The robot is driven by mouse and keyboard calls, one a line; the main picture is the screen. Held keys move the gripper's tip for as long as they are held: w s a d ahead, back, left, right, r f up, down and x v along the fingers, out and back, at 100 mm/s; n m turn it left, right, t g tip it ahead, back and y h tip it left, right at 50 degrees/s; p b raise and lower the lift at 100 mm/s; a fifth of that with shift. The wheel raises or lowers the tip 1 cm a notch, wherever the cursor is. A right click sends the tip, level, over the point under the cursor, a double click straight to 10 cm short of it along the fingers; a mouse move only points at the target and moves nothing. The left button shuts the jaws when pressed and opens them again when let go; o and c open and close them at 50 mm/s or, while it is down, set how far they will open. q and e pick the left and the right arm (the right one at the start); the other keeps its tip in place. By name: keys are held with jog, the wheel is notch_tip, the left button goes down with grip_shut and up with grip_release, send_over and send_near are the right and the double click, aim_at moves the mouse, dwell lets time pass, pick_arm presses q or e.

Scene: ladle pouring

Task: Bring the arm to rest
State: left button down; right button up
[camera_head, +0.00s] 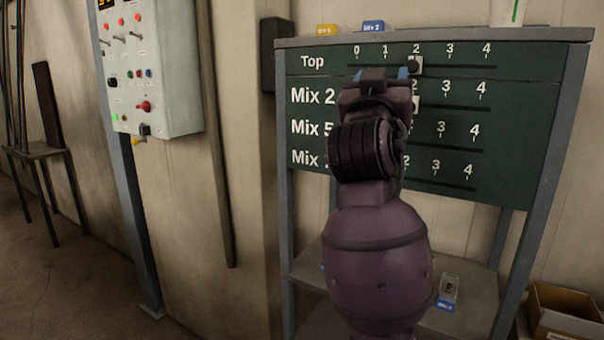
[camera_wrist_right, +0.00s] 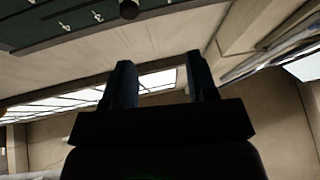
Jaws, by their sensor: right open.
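My right arm rises through the middle of the head view in front of a dark green slider board (camera_head: 540,120). My right gripper (camera_head: 384,73) is at the board's Top row, its blue fingertips just left of the black Top slider knob (camera_head: 413,66), which stands at 2. In the right wrist view the two fingers of the gripper (camera_wrist_right: 160,62) are apart with nothing between them. A black knob (camera_wrist_right: 128,9) shows beyond them at the top edge, apart from the fingers. My arm hides parts of the Mix rows. My left gripper is not in view.
A control box (camera_head: 150,70) with switches and lights hangs at the left. Yellow (camera_head: 327,29) and blue (camera_head: 372,27) tags sit on the board's top ledge. A lower shelf (camera_head: 475,285) holds a small labelled item (camera_head: 448,290). A cardboard box (camera_head: 565,310) stands at the lower right.

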jog(key=w+a+f+n+t+y, duration=0.1)
jog(key=w+f+n+y, duration=0.15)
jog(key=f+y, duration=0.35)
jog(key=w+a+f+n+t+y, duration=0.1)
jog(key=f+n+y, duration=0.3)
jog(key=f, duration=0.3)
jog(key=s+d+f+g+y, duration=0.1)
jog(key=s+d+f+g, duration=0.1)
jog(key=f, duration=0.9)
jog(key=s+d+f+g+y, duration=0.1)
jog(key=d+f+g, duration=0.15)
jog(key=f, duration=0.85)
jog(key=s+d+f+g+h, duration=0.1)
jog(key=s+d+f+g, duration=0.2)
jog(key=s+f, duration=1.1)
jog(key=s+d+f+m+g+h, duration=0.1)
jog(key=s+d+f+g, duration=0.3)
jog(key=s+f, duration=1)
jog(key=d+f, duration=0.3)
jog(key=f, duration=0.1)
jog(key=shift+d, duration=0.2)
jog(key=shift+r+m, duration=0.1)
jog(key=shift+m, duration=0.15)
